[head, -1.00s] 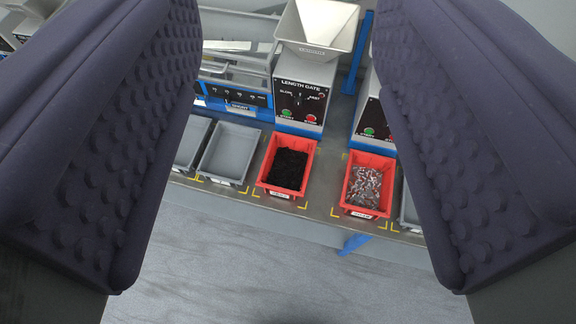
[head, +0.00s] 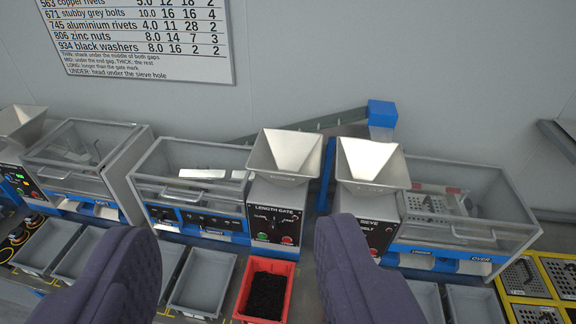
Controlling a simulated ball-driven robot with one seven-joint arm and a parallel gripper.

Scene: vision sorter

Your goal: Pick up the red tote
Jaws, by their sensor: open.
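A red tote (head: 237,304) holding a heap of small black pieces stands on the bench below the length gate machine (head: 275,222). It is at the bottom of the head view, its lower end close to the picture's edge. My gripper (head: 240,240) is open, with its two dark padded fingers wide apart. The red tote shows between the fingers, nearer the right one, and nothing is held. A second red tote with metal parts, seen earlier, is out of sight now; the right finger covers that area.
Grey totes (head: 203,284) line the bench on both sides. A sieve machine (head: 372,222) and clear-covered sorters (head: 190,185) stand behind. Yellow trays (head: 548,308) with perforated plates lie at the right. A printed board (head: 150,40) hangs on the wall.

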